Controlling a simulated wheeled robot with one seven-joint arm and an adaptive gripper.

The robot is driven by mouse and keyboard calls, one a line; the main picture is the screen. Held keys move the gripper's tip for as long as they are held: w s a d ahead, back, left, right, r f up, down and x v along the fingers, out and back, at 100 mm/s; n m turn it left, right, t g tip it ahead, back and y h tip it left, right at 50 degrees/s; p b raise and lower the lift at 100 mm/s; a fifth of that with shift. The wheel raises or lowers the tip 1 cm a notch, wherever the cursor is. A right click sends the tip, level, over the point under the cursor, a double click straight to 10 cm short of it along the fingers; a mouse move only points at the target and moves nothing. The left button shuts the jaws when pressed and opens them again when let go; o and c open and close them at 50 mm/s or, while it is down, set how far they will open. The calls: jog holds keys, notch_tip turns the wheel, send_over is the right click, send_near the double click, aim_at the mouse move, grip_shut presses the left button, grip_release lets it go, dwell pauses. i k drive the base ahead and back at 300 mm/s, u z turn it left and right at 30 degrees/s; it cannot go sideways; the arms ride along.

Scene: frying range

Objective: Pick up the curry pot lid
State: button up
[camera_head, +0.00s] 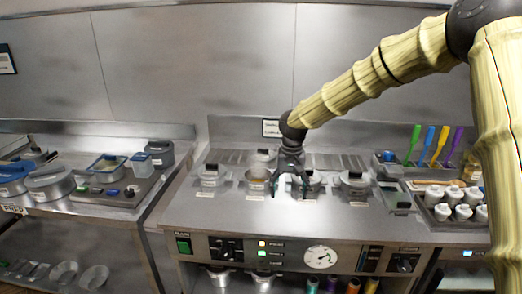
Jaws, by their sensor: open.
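Several small pots stand on the steel range top, and their labels are too small to read. A lid with a dark knob (355,178) covers the right pot. Another lidded pot (209,178) stands at the left, and one more lid (262,155) shows at the back. I cannot tell which lid is the curry pot's. My gripper (290,191) points down, open and empty, over the front middle of the range. Its fingers partly hide a pot (314,180) just behind and to the right.
A rack of white bottles (462,210) and coloured-handled utensils (433,146) stand at the right. Containers (110,163) crowd the left counter. The control panel (290,253) forms the front edge. A steel wall (200,60) closes the back.

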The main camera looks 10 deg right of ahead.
aim_at(271, 154)
jog(key=i, duration=1.55)
